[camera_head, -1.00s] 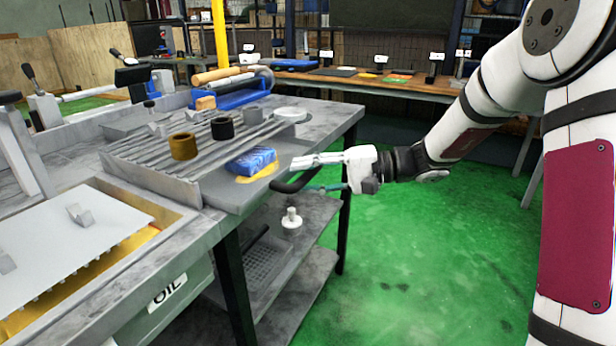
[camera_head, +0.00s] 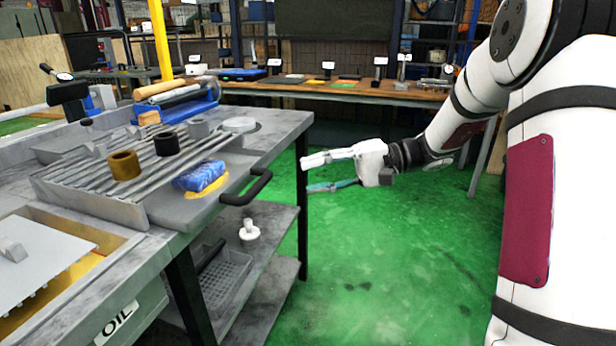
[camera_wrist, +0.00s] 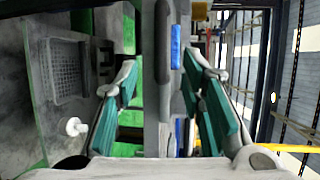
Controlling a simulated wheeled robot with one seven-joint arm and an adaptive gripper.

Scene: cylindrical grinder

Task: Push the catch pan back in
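The grey catch pan (camera_head: 205,210) sits at the near right side of the bench, with a black bar handle (camera_head: 247,188) on its outer edge. A blue block (camera_head: 199,175) and a yellow cloth or pad (camera_head: 214,186) rest on it. My gripper (camera_head: 310,174) is open and empty, to the right of the handle and apart from it in the head view. In the wrist view my gripper's teal-padded fingers (camera_wrist: 163,95) are spread wide, and the dark handle (camera_wrist: 163,45) shows between them, farther off. How far the pan sticks out is hard to tell.
The grooved plate (camera_head: 110,175) on the bench (camera_head: 285,125) carries a brass ring (camera_head: 124,165) and a black ring (camera_head: 167,143). A shelf below holds a grey basket (camera_head: 225,280) and a white knob-like part (camera_head: 249,231). Green floor (camera_head: 370,270) is clear to the right.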

